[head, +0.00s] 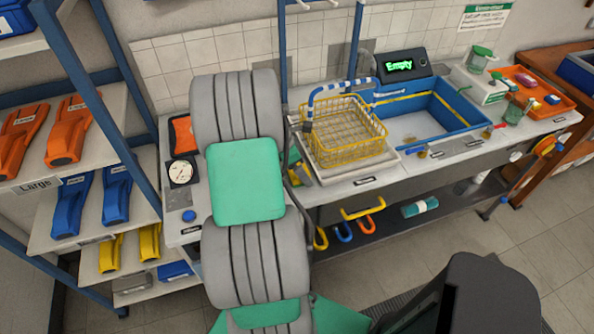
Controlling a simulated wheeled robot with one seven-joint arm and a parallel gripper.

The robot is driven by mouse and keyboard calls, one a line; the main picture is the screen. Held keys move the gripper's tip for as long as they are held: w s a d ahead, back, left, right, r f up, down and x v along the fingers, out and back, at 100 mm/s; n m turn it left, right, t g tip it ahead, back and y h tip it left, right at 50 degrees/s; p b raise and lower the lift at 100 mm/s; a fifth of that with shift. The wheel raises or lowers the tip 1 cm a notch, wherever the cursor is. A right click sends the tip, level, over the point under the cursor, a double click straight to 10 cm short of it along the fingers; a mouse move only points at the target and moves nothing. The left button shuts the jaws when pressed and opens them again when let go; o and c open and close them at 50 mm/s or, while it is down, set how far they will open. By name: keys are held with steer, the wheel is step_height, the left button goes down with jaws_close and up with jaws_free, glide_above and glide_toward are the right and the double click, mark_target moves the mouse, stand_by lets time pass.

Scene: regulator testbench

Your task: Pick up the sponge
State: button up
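I cannot clearly make out a sponge. A small yellow-and-green item (301,174) on the counter, left of the yellow wire basket, may be the sponge. My arm's grey and teal links partly cover it, so its full shape is hidden. My arm rises through the middle of the head view, but I cannot see my gripper's fingers.
The yellow wire basket (343,134) stands on a pale tray beside the blue sink (440,112). An orange tray (533,92) with small items is at right. A teal roll-like item (420,206) lies on the lower shelf. A blue-framed rack (88,128) stands at left.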

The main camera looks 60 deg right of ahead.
steer(key=c, duration=0.9)
steer(key=shift+r, duration=0.5)
steer(key=r, duration=0.1)
steer(key=r+b, duration=0.1)
steer(key=r, duration=0.1)
steer(key=shift+s, duration=0.35)
steer(key=s+a+r, duration=0.1)
steer(key=s+r, duration=0.2)
steer(key=s, duration=0.1)
steer(key=s+a+r+b, duration=0.1)
steer(key=s+r, duration=0.2)
steer(key=s, duration=0.1)
steer(key=s+r, duration=0.3)
steer(key=s, duration=0.2)
steer(key=shift+a, duration=0.4)
